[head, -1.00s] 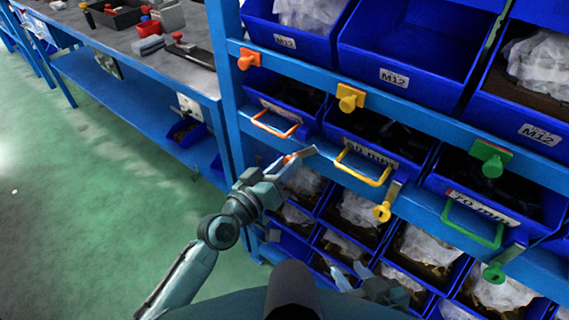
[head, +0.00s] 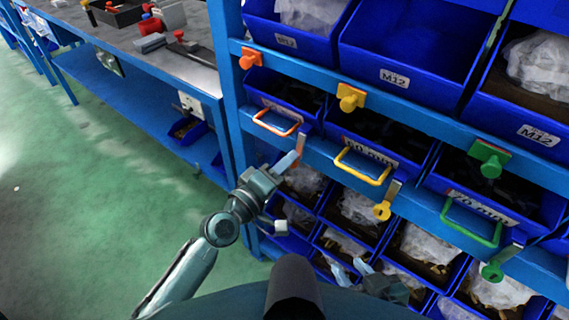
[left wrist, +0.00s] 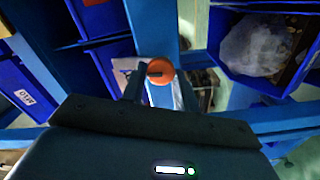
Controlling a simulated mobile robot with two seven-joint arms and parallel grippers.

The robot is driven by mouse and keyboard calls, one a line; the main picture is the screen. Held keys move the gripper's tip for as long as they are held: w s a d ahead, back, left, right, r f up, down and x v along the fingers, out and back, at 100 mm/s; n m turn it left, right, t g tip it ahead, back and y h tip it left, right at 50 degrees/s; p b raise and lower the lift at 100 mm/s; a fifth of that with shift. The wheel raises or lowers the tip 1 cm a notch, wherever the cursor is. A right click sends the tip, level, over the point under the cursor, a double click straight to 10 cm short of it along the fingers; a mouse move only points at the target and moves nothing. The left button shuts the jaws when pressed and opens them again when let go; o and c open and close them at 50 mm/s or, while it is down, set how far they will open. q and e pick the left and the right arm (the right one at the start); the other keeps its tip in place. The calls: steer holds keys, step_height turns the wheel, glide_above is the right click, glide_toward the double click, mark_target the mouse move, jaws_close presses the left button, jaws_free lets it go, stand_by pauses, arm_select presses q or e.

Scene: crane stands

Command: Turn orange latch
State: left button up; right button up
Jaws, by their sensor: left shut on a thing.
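The orange latch is a metal plate (head: 301,141) with an orange round knob, on the blue rail below the orange handle (head: 277,122). The plate stands nearly upright in the head view. My left gripper (head: 291,159) is shut on the orange latch at its knob. In the left wrist view, the knob (left wrist: 160,71) sits between the dark fingers of my left gripper (left wrist: 160,88). In the head view the fingers partly hide the knob. My right gripper (head: 351,270) is low in the head view, fingers apart, with nothing visible between them.
A yellow latch (head: 383,210) and a green latch (head: 491,270) hang further right, below a yellow handle (head: 362,168) and a green handle (head: 471,223). Blue bins (head: 404,50) fill the rack. A workbench (head: 180,62) stands left, with free green floor (head: 90,190) before it.

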stand_by(0.4)
arm_select(q)
steer(key=o, duration=1)
steer(key=shift+b+v, duration=0.8)
steer(key=shift+v, duration=5.8)
